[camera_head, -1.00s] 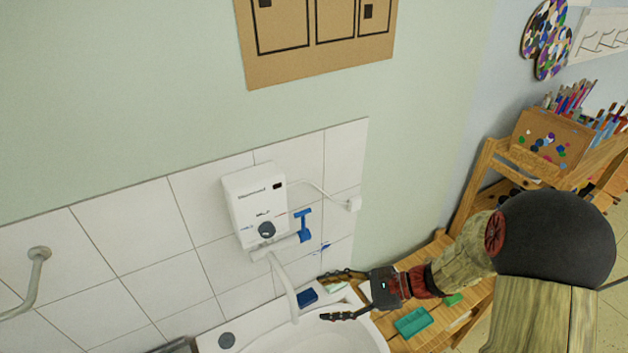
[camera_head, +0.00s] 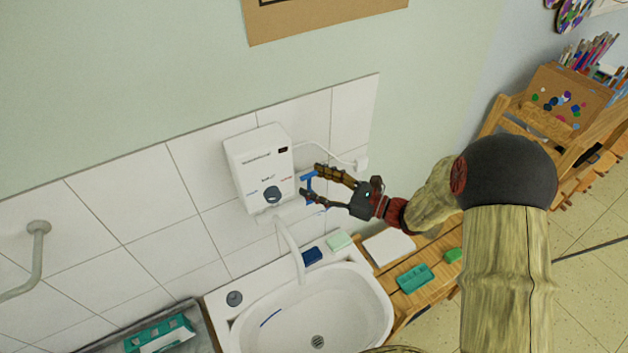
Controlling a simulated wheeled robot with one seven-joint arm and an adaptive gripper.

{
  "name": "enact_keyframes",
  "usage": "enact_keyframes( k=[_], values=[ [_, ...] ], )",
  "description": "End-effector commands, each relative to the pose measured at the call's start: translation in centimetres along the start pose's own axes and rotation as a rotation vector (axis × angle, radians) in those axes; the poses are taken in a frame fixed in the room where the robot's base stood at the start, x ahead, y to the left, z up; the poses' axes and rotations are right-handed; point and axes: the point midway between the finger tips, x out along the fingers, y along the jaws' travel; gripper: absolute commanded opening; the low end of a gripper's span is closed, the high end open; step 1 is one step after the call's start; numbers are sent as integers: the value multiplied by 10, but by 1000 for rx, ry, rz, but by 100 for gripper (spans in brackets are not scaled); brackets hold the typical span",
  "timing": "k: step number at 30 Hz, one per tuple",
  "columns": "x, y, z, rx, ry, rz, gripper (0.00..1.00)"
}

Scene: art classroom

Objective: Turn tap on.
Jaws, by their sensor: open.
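The tap is a white wall-mounted water heater (camera_head: 258,165) with a dark round knob, and a white spout (camera_head: 290,247) curving down over the white sink (camera_head: 345,300). A blue T-shaped handle (camera_head: 308,184) sticks out at the heater's lower right, partly hidden by my fingers. My gripper (camera_head: 309,180) is open, its two fingers pointing left, one above the other, at the handle. The handle appears to lie between or just behind the fingertips; I cannot tell whether they touch it. No water shows at the spout.
A dark blue sponge (camera_head: 312,255) and a pale green soap bar (camera_head: 339,241) lie on the sink's back rim. A wooden shelf with a teal tray (camera_head: 415,279) stands right of the sink. A grey wall rail (camera_head: 37,255) is at the left.

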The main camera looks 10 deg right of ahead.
Motion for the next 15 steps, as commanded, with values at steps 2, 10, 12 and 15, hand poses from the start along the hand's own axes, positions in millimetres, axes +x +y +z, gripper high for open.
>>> enact_keyframes(
  k=[2, 10, 12, 15],
  values=[
    [5, 1, 0, 0, 1, 2, 58],
    [7, 0, 0, 0, 1, 0, 58],
    [7, 0, 0, 0, 1, 0, 56],
    [7, 0, 0, 0, 1, 0, 51]
  ],
)
